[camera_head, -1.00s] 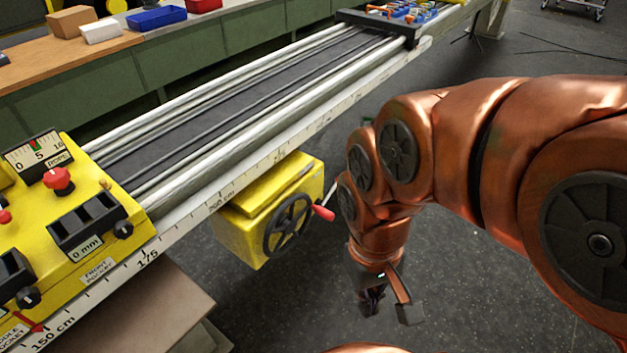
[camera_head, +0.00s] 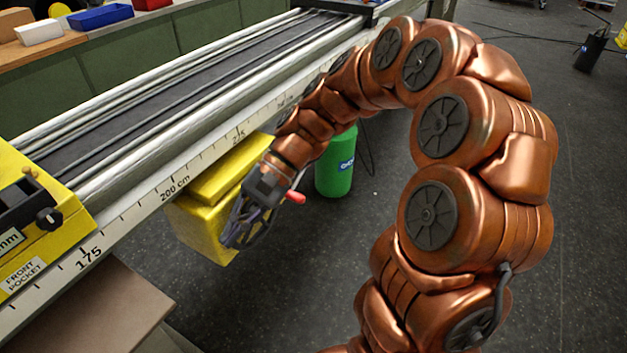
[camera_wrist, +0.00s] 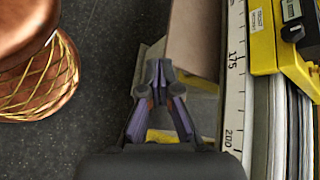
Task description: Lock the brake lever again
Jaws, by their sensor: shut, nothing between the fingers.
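The yellow box (camera_head: 200,225) hangs under the front edge of the rail. Its black handwheel is mostly hidden behind my gripper. A red handle (camera_head: 295,197) sticks out to the right of my gripper; I cannot tell whether it belongs to the wheel or is the brake lever. My gripper (camera_head: 233,232) points down in front of the box's face and is shut and empty. In the wrist view my gripper's fingertips (camera_wrist: 159,88) meet, with a strip of the yellow box (camera_wrist: 165,136) behind the fingers. I cannot tell whether the fingers touch the wheel.
The white scale rail (camera_head: 205,165) runs diagonally above the box. A yellow pocket unit (camera_head: 45,215) sits on it at the left. A brown board (camera_head: 95,310) lies low at the left. A green cylinder (camera_head: 335,170) stands behind my arm. The floor on the right is mostly clear.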

